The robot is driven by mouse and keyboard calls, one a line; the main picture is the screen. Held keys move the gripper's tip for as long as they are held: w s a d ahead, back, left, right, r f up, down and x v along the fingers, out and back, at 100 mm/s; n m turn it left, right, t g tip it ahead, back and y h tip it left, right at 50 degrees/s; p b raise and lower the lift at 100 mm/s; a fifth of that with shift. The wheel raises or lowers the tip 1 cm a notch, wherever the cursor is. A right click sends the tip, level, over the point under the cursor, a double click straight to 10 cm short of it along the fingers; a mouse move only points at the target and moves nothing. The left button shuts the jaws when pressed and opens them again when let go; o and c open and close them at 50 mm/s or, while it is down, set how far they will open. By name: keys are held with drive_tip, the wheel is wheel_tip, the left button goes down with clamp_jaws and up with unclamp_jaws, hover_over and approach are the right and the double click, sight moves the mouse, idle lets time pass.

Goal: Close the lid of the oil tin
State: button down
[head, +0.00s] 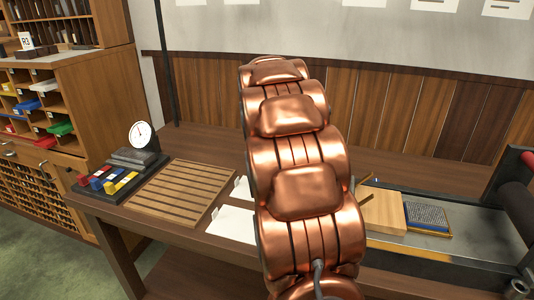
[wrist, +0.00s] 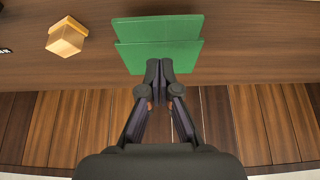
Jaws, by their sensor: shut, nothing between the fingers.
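A green object with two flat faces, which looks like the oil tin (wrist: 160,30), is on the dark wood bench in the wrist view. Its nearer green panel, probably the lid (wrist: 126,57), lies against or overlaps the farther one; I cannot tell its angle. My gripper (wrist: 160,66) is shut and empty, with its fingertips over or at the near edge of that panel. I cannot tell whether they touch it. In the head view my copper arm hides the middle of the bench, and neither the tin nor my gripper shows there.
A small tan box (wrist: 66,38) stands left of the green object in the wrist view. In the head view, a slatted wooden rack (head: 165,199), a dial gauge (head: 140,134) and colored blocks (head: 107,180) sit left; a roller press (head: 520,205) is right. Wood paneling (head: 400,110) backs the bench.

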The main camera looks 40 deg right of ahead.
drive_tip(key=f+b, duration=0.1)
drive_tip(key=h+b, duration=0.1)
drive_tip(key=a+f+b, duration=0.1)
drive_tip(key=shift+s+f+t, duration=0.3)
drive_tip(key=shift+s+t, duration=0.05)
drive_tip(key=shift+t, duration=0.05)
drive_tip(key=h+b, duration=0.1)
drive_tip(key=b, duration=0.1)
drive_tip(key=f+t+h+b, duration=0.1)
drive_tip(key=shift+a+f+b, duration=0.2)
drive_tip(key=shift+f+b, duration=0.1)
drive_tip(key=shift+b, duration=0.05)
drive_tip(key=shift+s+f, duration=0.1)
drive_tip(key=shift+r+p, duration=0.35)
drive_tip(key=shift+r, duration=1.05)
drive_tip(key=d+r+v, duration=0.1)
drive_tip(key=v, duration=1.1)
drive_tip(key=shift+w+r+p, duration=0.2)
drive_tip(key=shift+w+p, duration=0.15)
drive_tip(key=shift+p, duration=0.1)
drive_tip(key=shift+d, duration=0.1)
